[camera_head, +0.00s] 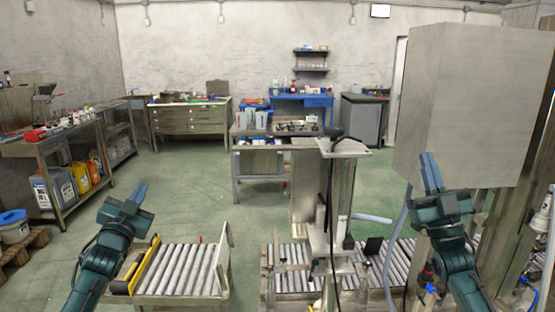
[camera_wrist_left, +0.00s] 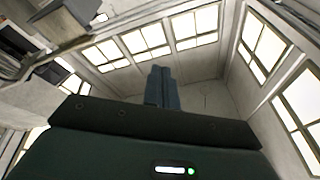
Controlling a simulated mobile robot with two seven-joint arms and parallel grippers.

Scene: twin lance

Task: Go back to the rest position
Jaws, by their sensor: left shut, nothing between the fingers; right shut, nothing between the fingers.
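My left gripper (camera_head: 139,192) is raised at the left of the head view, above the left end of a roller conveyor. Its fingers are shut with nothing between them, and they point up. In the left wrist view the shut fingers (camera_wrist_left: 162,86) point toward the upper wall and windows. My right gripper (camera_head: 430,172) is raised at the right of the head view, in front of a large grey metal box. Its fingers are shut and empty, pointing up. Neither gripper visibly holds anything.
A roller conveyor (camera_head: 180,270) with a yellow-edged bar lies below, and another roller section (camera_head: 290,270) is right of it. A metal post stand (camera_head: 340,200) rises in the middle. The grey metal box (camera_head: 470,100) stands close at the right. Green floor (camera_head: 190,185) is clear beyond.

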